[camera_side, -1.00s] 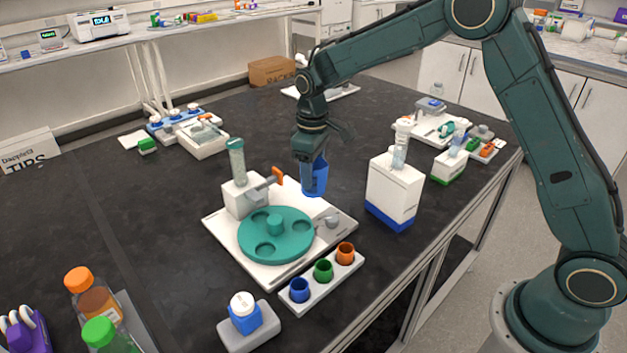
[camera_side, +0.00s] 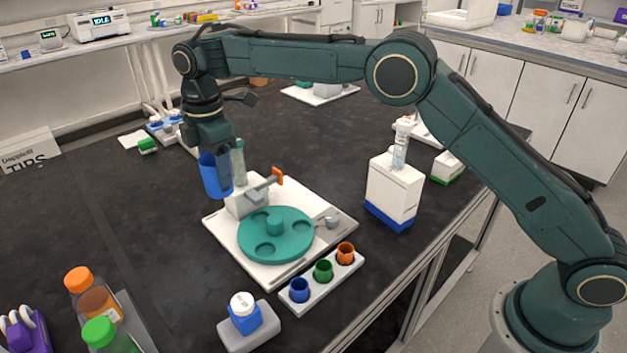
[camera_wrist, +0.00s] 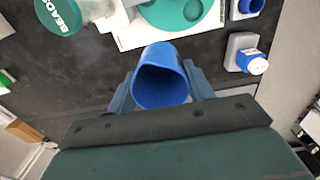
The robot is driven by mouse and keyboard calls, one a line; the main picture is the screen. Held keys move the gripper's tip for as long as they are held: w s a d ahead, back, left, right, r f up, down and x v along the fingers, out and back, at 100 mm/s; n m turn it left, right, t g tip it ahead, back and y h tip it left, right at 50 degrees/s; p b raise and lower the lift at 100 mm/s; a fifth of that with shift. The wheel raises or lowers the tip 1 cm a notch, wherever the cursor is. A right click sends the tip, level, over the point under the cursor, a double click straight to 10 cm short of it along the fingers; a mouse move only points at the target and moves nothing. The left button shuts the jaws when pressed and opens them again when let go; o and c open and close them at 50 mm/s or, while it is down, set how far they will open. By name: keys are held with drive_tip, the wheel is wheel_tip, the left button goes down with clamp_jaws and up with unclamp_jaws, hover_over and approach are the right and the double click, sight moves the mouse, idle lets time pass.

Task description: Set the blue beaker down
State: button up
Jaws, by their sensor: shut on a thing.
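The blue beaker (camera_side: 213,176) is held in my gripper (camera_side: 210,158), upright or nearly so, at the left of the white station in the side view. In the wrist view the beaker (camera_wrist: 161,76) shows its open mouth between the two fingers of my gripper (camera_wrist: 160,88), which are shut on its sides. It looks empty inside. It appears to be above the dark bench (camera_side: 140,225), but its exact height is hard to tell.
A rack (camera_side: 318,290) of blue, green and orange cups is in front. Bottles stand front left. The bench left of the station is clear.

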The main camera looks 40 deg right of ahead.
drive_tip(key=s+a+r+n, duration=0.2)
drive_tip(key=a+r+n, duration=0.1)
drive_tip(key=a+n, duration=0.4)
drive_tip(key=shift+a+r, duration=0.3)
drive_tip(key=shift+a, duration=0.85)
drive_tip(key=shift+f, duration=10)
drive_tip(key=shift+f, duration=0.1)
drive_tip(key=o, duration=0.9)
drive_tip(key=shift+o, duration=0.3)
